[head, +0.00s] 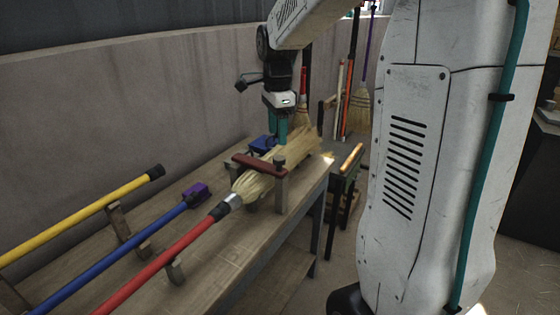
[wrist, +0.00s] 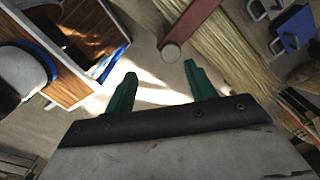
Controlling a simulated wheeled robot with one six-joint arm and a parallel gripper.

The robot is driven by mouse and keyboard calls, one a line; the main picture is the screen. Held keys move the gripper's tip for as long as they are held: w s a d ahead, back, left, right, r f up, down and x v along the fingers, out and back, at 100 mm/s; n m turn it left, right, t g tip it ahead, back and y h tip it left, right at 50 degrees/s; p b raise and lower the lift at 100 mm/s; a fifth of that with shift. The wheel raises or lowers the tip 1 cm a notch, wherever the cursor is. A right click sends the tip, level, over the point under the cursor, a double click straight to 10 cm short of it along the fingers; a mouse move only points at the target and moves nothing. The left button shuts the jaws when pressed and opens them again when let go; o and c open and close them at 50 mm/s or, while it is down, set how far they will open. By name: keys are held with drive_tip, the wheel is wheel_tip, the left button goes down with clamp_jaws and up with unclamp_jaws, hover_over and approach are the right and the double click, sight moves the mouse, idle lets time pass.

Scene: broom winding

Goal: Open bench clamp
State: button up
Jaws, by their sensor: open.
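The bench clamp (head: 258,165) shows in the head view as a dark red bar on upright posts, lying across the straw head of a red-handled broom (head: 255,184). Its red bar (wrist: 190,27) also shows in the wrist view, with a round grey end toward my fingers. My gripper (head: 276,138) points down above the bench, just behind the clamp in the head view. In the wrist view its two teal fingers (wrist: 161,70) are apart with nothing held between them. The bar's end appears just beyond the fingertips; I cannot tell the exact gap.
The wooden bench (head: 225,255) also carries yellow (head: 80,217) and blue (head: 115,255) handles on wooden rests. A blue block (head: 262,144) sits close to my gripper; a blue part (wrist: 295,28) shows in the wrist view. Finished brooms (head: 360,108) stand against the back wall.

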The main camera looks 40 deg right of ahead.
drive_tip(key=s+a+r+n, duration=0.2)
drive_tip(key=s+a+n, duration=1)
drive_tip(key=s+n, duration=0.2)
drive_tip(key=s, duration=0.2)
drive_tip(key=shift+s+r+t, duration=0.35)
drive_tip(key=shift+t, duration=0.05)
